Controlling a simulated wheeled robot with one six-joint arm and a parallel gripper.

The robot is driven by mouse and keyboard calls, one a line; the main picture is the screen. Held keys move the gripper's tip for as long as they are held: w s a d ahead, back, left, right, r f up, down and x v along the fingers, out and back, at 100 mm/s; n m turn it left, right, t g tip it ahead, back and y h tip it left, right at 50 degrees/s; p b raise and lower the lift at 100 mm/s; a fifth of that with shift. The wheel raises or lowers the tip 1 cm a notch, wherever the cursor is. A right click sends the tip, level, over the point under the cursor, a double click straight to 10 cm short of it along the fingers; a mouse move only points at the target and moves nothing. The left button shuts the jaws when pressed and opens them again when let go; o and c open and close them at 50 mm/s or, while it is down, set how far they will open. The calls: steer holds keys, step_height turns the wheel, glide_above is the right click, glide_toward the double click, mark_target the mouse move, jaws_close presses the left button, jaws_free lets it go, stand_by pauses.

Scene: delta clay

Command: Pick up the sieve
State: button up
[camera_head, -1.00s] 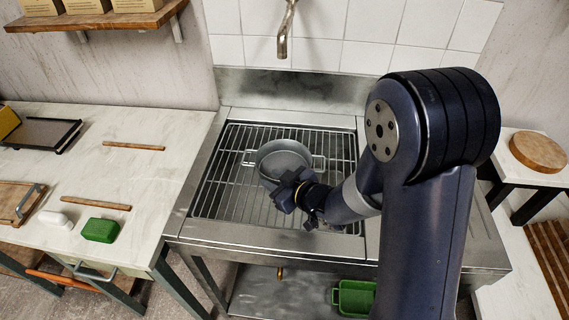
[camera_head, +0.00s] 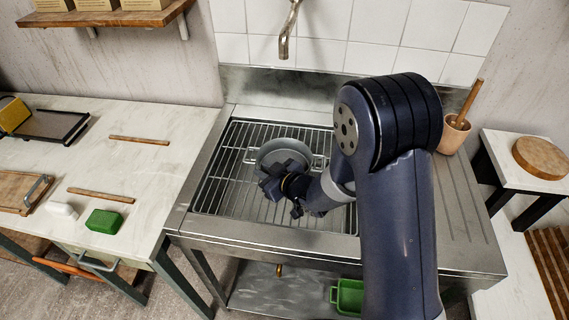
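The sieve (camera_head: 284,146) is a round grey pan-like vessel with a small handle on each side. It sits on the wire rack (camera_head: 226,186) over the steel sink. My gripper (camera_head: 270,184) is at the sieve's near side, overlapping its front rim in the picture. The dark gripper and wrist hide the sieve's near part. I cannot tell whether the fingers touch the sieve or whether they are open or shut.
A faucet (camera_head: 288,34) hangs above the sink's back. A wooden cup with a pestle-like stick (camera_head: 454,132) stands at the right rear. The left counter (camera_head: 178,118) holds wooden sticks, a green block (camera_head: 104,221) and a white piece. A green bin (camera_head: 348,297) sits on the lower shelf.

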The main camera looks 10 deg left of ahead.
jaws_close()
stand_by(0.3)
